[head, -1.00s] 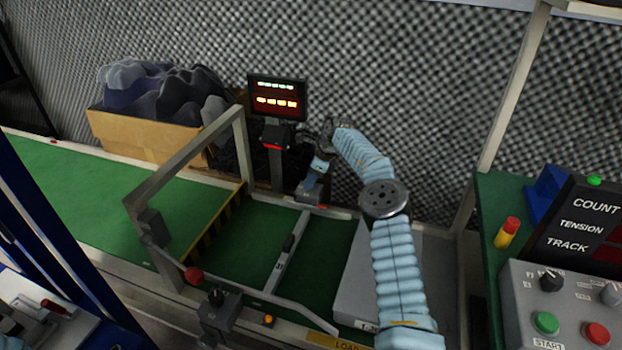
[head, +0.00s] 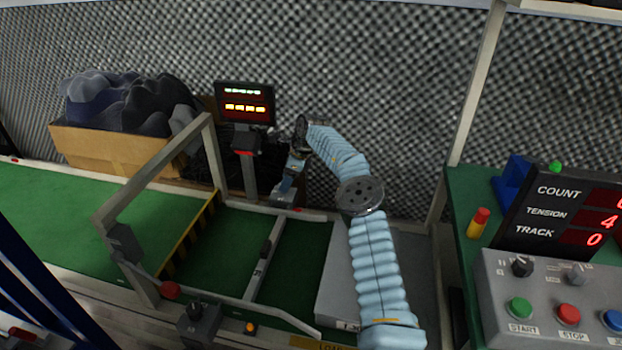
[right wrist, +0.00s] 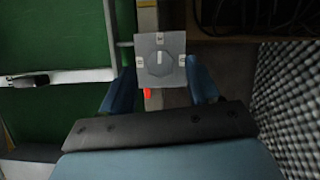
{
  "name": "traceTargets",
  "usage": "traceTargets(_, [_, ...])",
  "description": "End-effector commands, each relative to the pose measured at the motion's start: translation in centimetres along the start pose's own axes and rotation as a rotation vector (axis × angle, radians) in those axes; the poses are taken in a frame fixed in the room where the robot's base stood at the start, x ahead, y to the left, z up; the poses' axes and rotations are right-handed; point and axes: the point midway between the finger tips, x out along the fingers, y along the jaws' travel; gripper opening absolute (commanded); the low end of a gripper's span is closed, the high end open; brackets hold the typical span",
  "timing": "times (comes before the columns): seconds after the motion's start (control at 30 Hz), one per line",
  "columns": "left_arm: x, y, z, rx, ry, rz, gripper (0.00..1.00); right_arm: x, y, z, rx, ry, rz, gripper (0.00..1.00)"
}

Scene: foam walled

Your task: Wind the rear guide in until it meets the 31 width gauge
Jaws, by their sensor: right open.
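A grey square plate with a dark, roughly eight-sided knob (right wrist: 160,62) is at the far side of the belt frame; the knob carries a pale mark. My right gripper (right wrist: 158,88) is open, its blue fingers on either side of the plate and apart from it. In the head view my right gripper (head: 290,177) is over the rear rail, partly hidden by its own wrist. The grey width gauge bar (head: 265,262) lies across the green belt with a black block on it. The rear guide (head: 305,214) runs along the belt's far side. My left gripper is not in view.
A grey gantry frame (head: 160,172) spans the belt to the left. A small display (head: 246,104) on a post stands just left of my right gripper. A cardboard box (head: 115,145) of dark cloth is behind. A control panel (head: 550,290) stands at right.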

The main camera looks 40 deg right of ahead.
Motion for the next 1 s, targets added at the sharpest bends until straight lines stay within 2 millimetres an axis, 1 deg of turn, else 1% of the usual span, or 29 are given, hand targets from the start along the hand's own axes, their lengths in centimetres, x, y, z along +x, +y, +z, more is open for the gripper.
traceTargets(0.03, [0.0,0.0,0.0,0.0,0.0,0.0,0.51,-1.3,-0.1,0.0,0.0,-0.001,-0.005,0.61])
traceTargets(0.1, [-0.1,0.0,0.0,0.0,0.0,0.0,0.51,-3.1,-0.1,0.0,0.0,-0.001,-0.005,0.61])
traceTargets(0.2, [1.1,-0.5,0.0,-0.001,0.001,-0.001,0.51,-3.8,0.1,-3.2,0.004,0.004,-0.003,0.61])
traceTargets(0.3, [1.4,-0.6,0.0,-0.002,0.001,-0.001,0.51,-5.0,0.3,-5.5,0.004,0.002,-0.002,0.61])
traceTargets(0.4, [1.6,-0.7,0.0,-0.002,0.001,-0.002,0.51,-5.9,0.4,-7.7,0.003,0.002,-0.001,0.61])
traceTargets(0.53, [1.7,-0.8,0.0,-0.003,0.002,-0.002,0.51,-6.8,0.6,-9.7,0.003,0.002,-0.001,0.61])
traceTargets(0.7, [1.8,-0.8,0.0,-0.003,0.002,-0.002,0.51,-7.5,0.7,-11.0,0.0,0.001,-0.001,0.61])
traceTargets(1.0, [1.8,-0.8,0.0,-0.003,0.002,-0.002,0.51,-7.6,0.7,-11.1,0.0,0.0,-0.001,0.61])
